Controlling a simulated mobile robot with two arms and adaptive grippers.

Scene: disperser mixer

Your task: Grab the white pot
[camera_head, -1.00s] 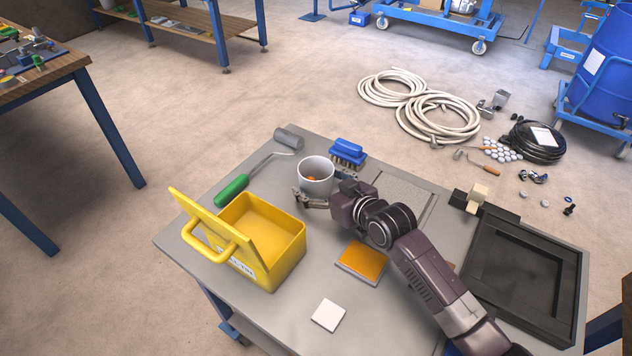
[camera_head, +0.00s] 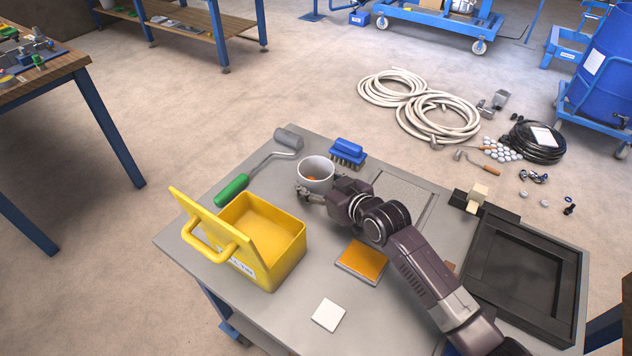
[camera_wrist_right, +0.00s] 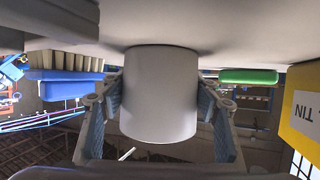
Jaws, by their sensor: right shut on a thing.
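In the right wrist view the pot (camera_wrist_right: 160,95) fills the space between the two fingers, one on each side, and appears upside down. Parts of the fingers are hidden behind the pot in the head view. I cannot tell whether the pot's base still touches the table. My left gripper is not in view.
A yellow box (camera_head: 262,236) with an open lid stands to the left. A green-handled roller (camera_head: 232,188) lies behind it, a blue brush (camera_head: 348,153) sits just behind the pot. A black tray (camera_head: 520,275) lies at right; a white tile (camera_head: 328,314) lies in front.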

